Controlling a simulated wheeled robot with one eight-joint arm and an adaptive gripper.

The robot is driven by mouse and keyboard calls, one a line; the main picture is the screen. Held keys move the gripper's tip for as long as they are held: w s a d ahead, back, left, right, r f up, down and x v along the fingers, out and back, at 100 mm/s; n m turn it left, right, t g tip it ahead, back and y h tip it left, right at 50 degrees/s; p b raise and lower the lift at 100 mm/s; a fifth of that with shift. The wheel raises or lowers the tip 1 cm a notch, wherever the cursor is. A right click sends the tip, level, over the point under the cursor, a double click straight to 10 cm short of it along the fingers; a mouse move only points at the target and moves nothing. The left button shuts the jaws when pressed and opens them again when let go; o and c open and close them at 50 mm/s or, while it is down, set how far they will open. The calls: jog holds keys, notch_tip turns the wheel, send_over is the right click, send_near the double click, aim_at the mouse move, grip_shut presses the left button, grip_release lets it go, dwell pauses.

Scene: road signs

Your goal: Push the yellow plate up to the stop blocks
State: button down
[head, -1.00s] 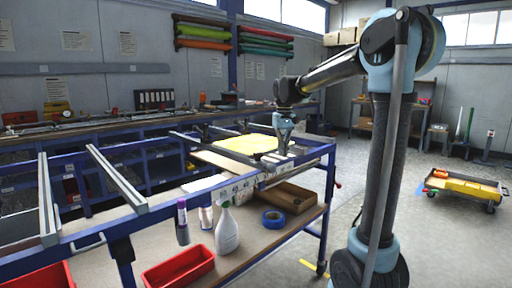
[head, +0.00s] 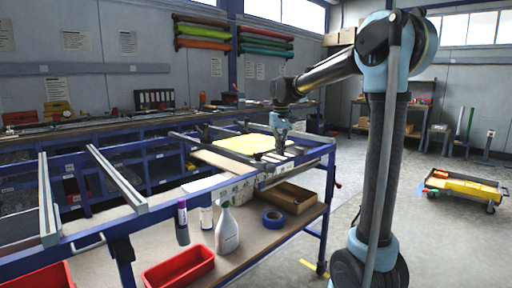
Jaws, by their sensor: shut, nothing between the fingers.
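The yellow plate (head: 240,144) lies flat on the board (head: 205,157) at the right end of the blue bench frame. My gripper (head: 281,149) points down at the plate's right side, low over the bench top. It is shut and empty. I cannot tell whether its fingertips touch the plate's edge. Small dark and grey parts lie beside the fingertips, and I cannot tell which of them are the stop blocks.
Metal rails (head: 117,178) cross the frame at the left. On the lower shelf stand a white spray bottle (head: 227,230), a red bin (head: 179,268), a blue tape roll (head: 273,218) and a cardboard tray (head: 287,197). A yellow-topped cart (head: 465,187) stands on the floor at the right.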

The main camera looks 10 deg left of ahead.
jog(key=shift+w+a, duration=0.15)
jog(key=shift+a, duration=0.1)
jog(key=shift+w+a, duration=0.4)
jog(key=shift+a, duration=0.15)
jog(key=shift+w+a, duration=0.25)
jog(key=shift+a, duration=0.15)
jog(key=shift+s+d, duration=0.45)
jog(key=shift+d, duration=0.2)
jog(key=shift+s+d, duration=0.45)
jog(key=shift+d, duration=0.15)
notch_tip(320, 180, up, 8)
dwell(0.3)
